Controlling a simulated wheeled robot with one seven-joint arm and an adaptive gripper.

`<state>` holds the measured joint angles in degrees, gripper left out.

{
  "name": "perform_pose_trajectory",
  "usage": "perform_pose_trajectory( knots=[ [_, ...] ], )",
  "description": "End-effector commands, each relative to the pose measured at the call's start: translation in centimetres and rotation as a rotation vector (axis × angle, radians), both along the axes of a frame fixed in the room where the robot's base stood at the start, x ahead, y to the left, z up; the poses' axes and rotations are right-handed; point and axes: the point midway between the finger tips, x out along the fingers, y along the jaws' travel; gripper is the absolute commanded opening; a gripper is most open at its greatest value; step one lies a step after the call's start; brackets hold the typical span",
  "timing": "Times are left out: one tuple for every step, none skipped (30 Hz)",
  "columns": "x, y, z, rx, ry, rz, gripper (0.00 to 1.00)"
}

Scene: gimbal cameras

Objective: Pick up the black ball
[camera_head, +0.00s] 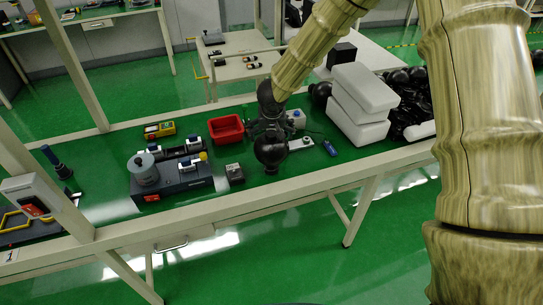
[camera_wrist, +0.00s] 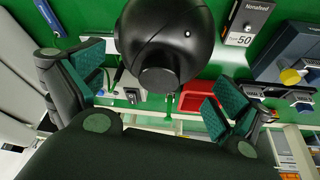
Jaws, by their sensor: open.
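The black ball (camera_head: 270,150) is glossy and dark, with a short flat-ended neck at its bottom. In the head view it shows just below the end of my arm, over the green-topped workbench (camera_head: 205,197). In the wrist view the ball (camera_wrist: 168,38) is large and close, at the top centre. My gripper (camera_wrist: 150,90) is open, with one green-padded finger on the left and one on the right. The ball lies between and just beyond the fingers. I cannot tell whether either finger touches it. In the head view my gripper (camera_head: 268,125) is partly hidden behind the ball.
A red bin (camera_head: 226,129) stands left of the ball. White blocks (camera_head: 360,105) and black wrapped items (camera_head: 408,110) stand at the right. A blue item (camera_head: 329,148) lies between.

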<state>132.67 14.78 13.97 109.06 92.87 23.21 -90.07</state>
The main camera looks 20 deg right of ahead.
Motion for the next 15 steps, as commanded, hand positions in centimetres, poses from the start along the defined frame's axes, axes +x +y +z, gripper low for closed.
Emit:
perform_pose_trajectory(
  knots=[
    [0.13,-0.07,-0.36,-0.001,0.0,0.0,1.0],
    [0.2,-0.1,-0.47,-0.001,0.0,-0.001,1.0],
    [0.26,-0.13,-0.58,-0.001,0.0,-0.001,1.0],
    [0.29,-0.14,-0.62,-0.001,-0.001,-0.001,1.0],
    [0.3,-0.14,-0.63,-0.001,-0.001,-0.001,1.0],
    [0.32,-0.14,-0.64,-0.001,-0.001,-0.001,1.0],
    [0.31,-0.13,-0.64,-0.001,-0.001,-0.001,1.0],
    [0.31,-0.12,-0.63,0.0,-0.001,-0.001,1.0],
    [0.3,-0.11,-0.64,0.0,-0.001,-0.001,1.0],
    [0.29,-0.11,-0.64,0.0,-0.001,-0.001,1.0],
    [0.29,-0.1,-0.64,0.0,-0.001,0.0,0.96],
    [0.29,-0.1,-0.64,0.0,-0.001,0.0,0.89],
    [0.29,-0.1,-0.64,0.0,-0.001,0.0,0.84],
    [0.29,-0.11,-0.64,0.0,-0.001,0.0,0.78],
    [0.28,-0.11,-0.64,0.0,-0.001,-0.001,0.71]
  ],
)
